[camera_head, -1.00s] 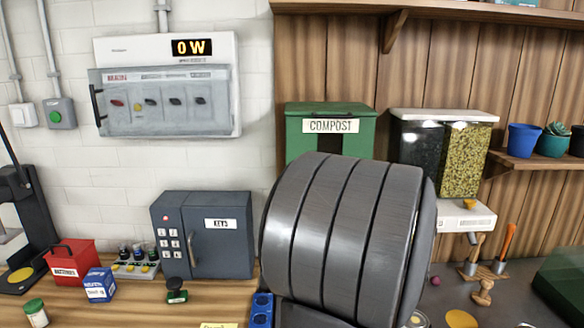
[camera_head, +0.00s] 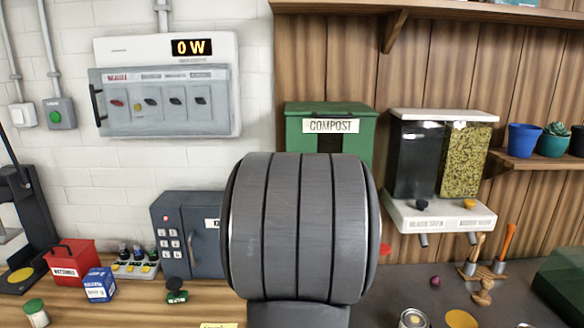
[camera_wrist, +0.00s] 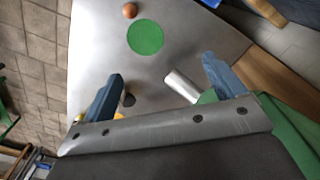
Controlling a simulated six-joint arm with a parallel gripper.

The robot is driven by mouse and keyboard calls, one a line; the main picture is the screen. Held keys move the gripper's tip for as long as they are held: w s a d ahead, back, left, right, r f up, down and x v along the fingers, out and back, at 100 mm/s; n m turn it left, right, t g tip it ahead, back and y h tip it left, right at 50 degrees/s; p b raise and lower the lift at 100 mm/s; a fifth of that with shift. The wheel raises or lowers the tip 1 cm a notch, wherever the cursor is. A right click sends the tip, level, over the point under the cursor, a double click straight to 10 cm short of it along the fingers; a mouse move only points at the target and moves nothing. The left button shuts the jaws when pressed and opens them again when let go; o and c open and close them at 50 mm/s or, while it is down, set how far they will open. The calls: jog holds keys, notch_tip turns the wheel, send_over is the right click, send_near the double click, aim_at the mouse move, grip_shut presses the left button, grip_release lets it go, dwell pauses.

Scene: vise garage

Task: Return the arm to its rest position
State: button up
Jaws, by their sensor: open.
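My gripper (camera_wrist: 160,85) shows in the wrist view as two blue-grey fingers spread wide apart, with nothing held between them. It is open above a grey metal surface (camera_wrist: 95,45). A green disc (camera_wrist: 145,37) and a small brown ball (camera_wrist: 130,10) lie on that surface beyond the fingertips. A pale cylinder (camera_wrist: 182,86) lies near the right finger. In the head view my gripper is not visible; a large dark grey link of my arm fills the middle and hides part of the workbench.
The key safe (camera_head: 184,240) stands left of my arm, its right part hidden. The compost bin (camera_head: 300,128) is behind. A two-bin dispenser (camera_head: 440,215), wooden-handled tools (camera_head: 505,245) and an open can (camera_head: 413,318) are to the right. A red battery box (camera_head: 70,262) stands far left.

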jog(key=w+a+n, duration=0.1)
jog(key=a+n, duration=0.3)
jog(key=a, duration=0.4)
jog(key=shift+w+a+r, duration=0.2)
jog(key=shift+a, duration=0.15)
